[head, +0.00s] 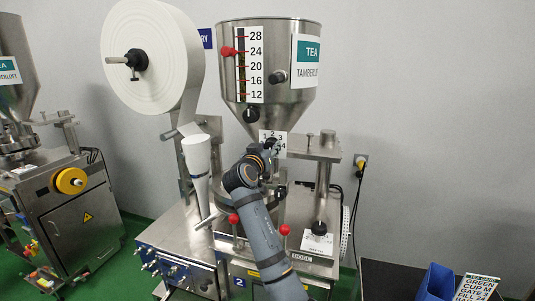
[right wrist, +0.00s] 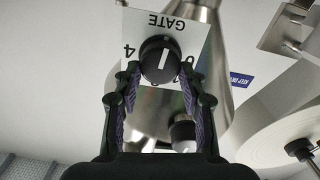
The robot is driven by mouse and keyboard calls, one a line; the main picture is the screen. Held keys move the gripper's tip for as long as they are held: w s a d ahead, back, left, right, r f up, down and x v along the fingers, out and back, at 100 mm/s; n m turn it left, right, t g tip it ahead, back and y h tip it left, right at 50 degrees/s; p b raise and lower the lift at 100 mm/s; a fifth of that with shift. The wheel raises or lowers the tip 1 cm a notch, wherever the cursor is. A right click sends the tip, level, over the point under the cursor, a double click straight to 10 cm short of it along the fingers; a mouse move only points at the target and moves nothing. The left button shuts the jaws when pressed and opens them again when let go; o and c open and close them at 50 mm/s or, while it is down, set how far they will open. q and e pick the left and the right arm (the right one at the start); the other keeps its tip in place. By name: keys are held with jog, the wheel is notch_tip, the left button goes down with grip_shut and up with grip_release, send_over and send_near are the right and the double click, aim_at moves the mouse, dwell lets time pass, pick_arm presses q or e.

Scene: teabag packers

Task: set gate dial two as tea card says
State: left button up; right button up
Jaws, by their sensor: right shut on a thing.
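Gate dial two (right wrist: 160,60) is a black round knob with a white pointer line, on a white plate marked GATE with numbers. The plate appears upside down in the right wrist view, and the pointer line stands nearly vertical there. My right gripper (right wrist: 160,88) is shut on the knob, one finger on each side, partly covering the numbers. In the head view my right gripper (head: 269,150) is at the number plate (head: 272,137) under the hopper. The tea card (head: 478,288) stands at the lower right, cut off; its gate number is not clearly readable. My left gripper is not in view.
The steel hopper (head: 268,65) with a red-marked scale rises above the dial. A white paper roll (head: 155,60) is at its left. A blue bin (head: 437,283) stands beside the card on a dark table. Another packer (head: 70,205) stands at far left.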

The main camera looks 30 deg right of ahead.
jog(key=shift+s+d+f+m+b, duration=0.1)
jog(key=shift+m+b, duration=3.75)
jog(key=shift+m, duration=0.45)
jog(key=shift+d+f+m+b, duration=0.1)
jog(key=shift+m+b, duration=3.7)
jog(key=shift+m, duration=0.5)
jog(key=shift+s+d+m+b, duration=0.1)
jog(key=shift+m+b, duration=3.75)
jog(key=shift+m, duration=0.45)
jog(key=o, duration=0.8)
jog(key=shift+w, duration=0.1)
jog(key=o, duration=0.4)
jog(key=shift+w+f, duration=0.15)
jog(key=shift+c, duration=0.2)
